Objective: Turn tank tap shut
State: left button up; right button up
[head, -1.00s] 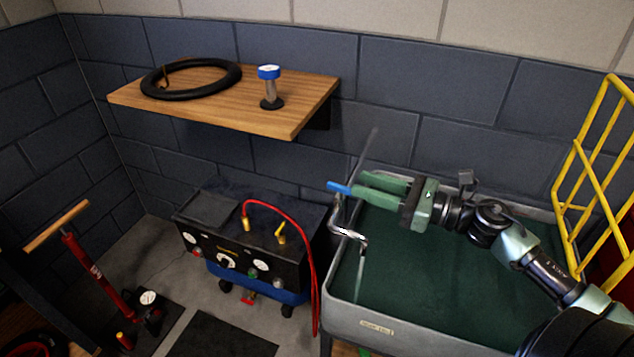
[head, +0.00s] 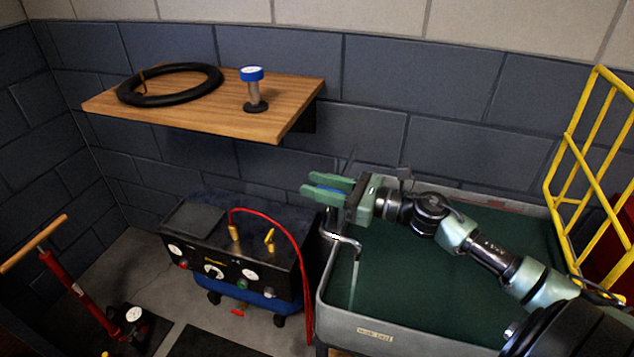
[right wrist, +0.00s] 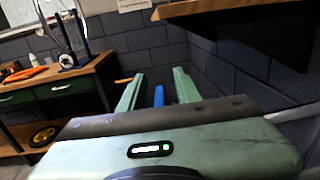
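The tank tap has a blue lever handle (head: 328,190) and a chrome spout (head: 345,240) at the left end of the grey tank (head: 345,320). A thin stream of water (head: 355,275) falls from the spout into the tank. My right gripper (head: 308,183) has its green fingers on either side of the blue lever. In the right wrist view the blue lever (right wrist: 158,95) stands between the open fingers (right wrist: 156,82), with a gap on both sides. My left gripper is not in view.
A wooden shelf (head: 180,115) on the wall holds a black tyre (head: 170,97) and a blue-topped stand (head: 253,90). A black compressor (head: 215,262) with a red hose (head: 302,270) stands left of the tank. A yellow rack (head: 560,165) stands at the right.

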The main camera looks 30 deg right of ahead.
jog(key=shift+a, duration=0.1)
grip_shut()
